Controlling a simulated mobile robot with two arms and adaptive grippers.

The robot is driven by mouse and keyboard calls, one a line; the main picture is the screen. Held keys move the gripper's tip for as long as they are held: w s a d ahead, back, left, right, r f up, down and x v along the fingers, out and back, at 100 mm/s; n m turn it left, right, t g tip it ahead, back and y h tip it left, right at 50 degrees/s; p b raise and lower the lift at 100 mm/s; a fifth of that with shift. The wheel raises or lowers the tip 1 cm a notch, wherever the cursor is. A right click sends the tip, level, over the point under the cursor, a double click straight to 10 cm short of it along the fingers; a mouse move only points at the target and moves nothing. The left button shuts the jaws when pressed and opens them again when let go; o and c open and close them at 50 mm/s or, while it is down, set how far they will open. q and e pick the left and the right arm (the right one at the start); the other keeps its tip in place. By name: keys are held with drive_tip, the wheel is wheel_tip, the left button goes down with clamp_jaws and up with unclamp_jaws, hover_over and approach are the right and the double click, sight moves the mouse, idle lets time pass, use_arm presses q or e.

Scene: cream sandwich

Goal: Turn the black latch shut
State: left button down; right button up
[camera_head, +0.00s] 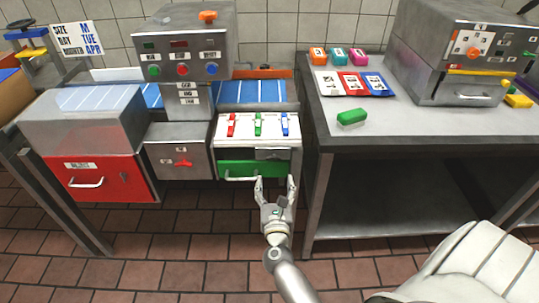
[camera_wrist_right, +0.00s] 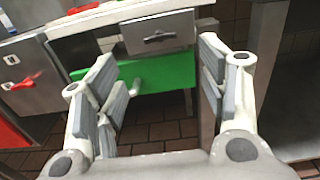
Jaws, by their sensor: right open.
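The black latch (camera_wrist_right: 160,38) shows in the right wrist view as a dark bar lying roughly level on the face of a small grey box (camera_wrist_right: 140,27). In the head view this grey box (camera_head: 272,154) sits under the white panel's right half, and its latch is too small to make out. My right gripper (camera_head: 275,182) is open and empty, with its fingers in front of and below the box. In the wrist view its fingers (camera_wrist_right: 157,65) stand to either side of the latch, apart from it. My left gripper is not in view.
A green drawer front (camera_head: 240,168) with a pale handle is just below the box, close to my fingers. A grey box with a red latch (camera_head: 184,163) and a red bin (camera_head: 100,180) stand to the left. A steel table (camera_head: 420,125) is to the right.

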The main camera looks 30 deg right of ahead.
sight(274, 157)
drive_tip(key=x, duration=1)
drive_tip(key=shift+w+p, duration=0.1)
drive_tip(key=shift+p, duration=0.3)
drive_tip(key=shift+c, duration=0.5)
drive_tip(key=c, duration=0.9)
